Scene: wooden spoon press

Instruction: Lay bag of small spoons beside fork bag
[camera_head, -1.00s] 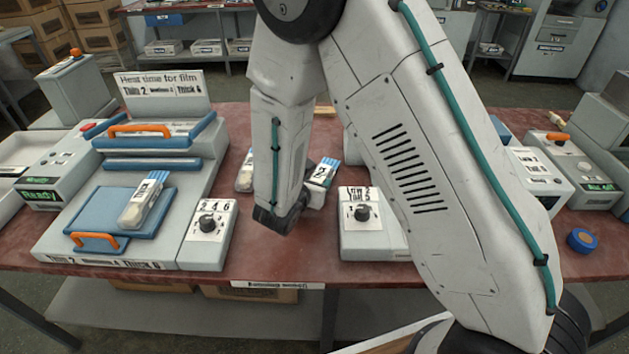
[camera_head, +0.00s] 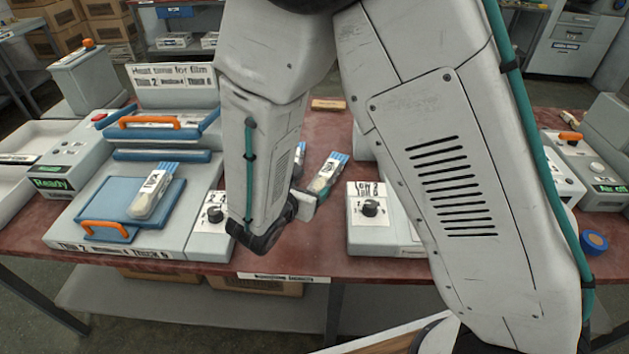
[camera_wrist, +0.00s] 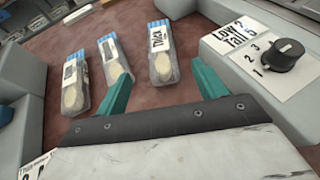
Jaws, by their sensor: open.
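In the wrist view, three clear bags with blue tops and white labels lie on the red table: a left bag (camera_wrist: 75,85), a middle bag (camera_wrist: 110,62) and a right bag (camera_wrist: 162,55). Pale rounded ends show inside; I cannot tell which are small spoons and which forks. My gripper (camera_wrist: 163,88) is open and empty, its green fingers short of the right bag, which lies beyond the gap. A sliver of another bag (camera_head: 299,158) shows beside my arm.
Another bag (camera_head: 152,195) lies on the blue plate (camera_head: 118,203) of the press at left. A dial box (camera_head: 375,232), also in the wrist view (camera_wrist: 262,65), stands right of the bags. A blue roll (camera_head: 594,242) lies at right.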

